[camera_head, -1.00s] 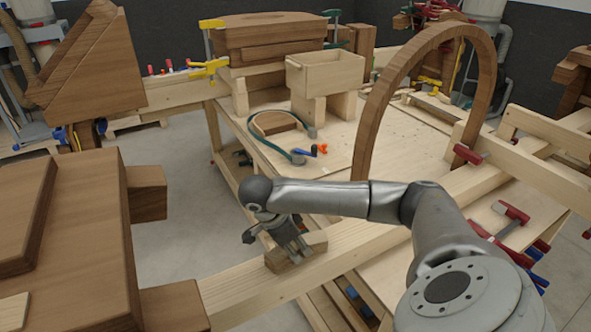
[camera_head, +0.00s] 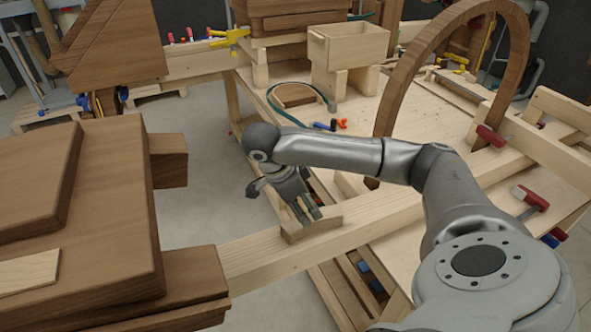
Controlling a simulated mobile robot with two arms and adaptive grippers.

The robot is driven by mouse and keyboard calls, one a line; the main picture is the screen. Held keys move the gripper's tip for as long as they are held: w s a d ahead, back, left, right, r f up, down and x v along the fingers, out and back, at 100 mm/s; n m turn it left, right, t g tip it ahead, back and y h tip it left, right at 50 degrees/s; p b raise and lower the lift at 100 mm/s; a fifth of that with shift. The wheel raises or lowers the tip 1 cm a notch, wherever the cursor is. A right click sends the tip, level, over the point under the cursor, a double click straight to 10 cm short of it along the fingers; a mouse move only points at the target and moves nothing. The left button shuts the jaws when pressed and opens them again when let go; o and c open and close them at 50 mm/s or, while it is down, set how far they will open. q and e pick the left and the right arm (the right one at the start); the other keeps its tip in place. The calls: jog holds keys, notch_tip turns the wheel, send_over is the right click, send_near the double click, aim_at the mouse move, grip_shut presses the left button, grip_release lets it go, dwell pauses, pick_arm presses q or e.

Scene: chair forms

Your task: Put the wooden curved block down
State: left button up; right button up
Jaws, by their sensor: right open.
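The wooden curved block (camera_head: 312,227) is a small pale piece in the head view. It rests on top of a long pale beam (camera_head: 275,252) in the lower middle. My right gripper (camera_head: 310,213) is at the block with its fingers pointing down at it. The gripper is open. The fingertips overlap the block in the picture, and I cannot tell whether they touch it. The gripper hides part of the block's upper side. My left gripper is not in the view.
Stacked brown wooden forms (camera_head: 95,215) stand at the left, close to the beam. A tall brown arch (camera_head: 400,88) rises behind my right arm. A pale box (camera_head: 348,45) stands on the workbench at the back. Red-handled clamps (camera_head: 531,200) lie at the right.

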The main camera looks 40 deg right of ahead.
jog(key=shift+p+v, duration=0.8)
jog(key=shift+v, duration=1.9)
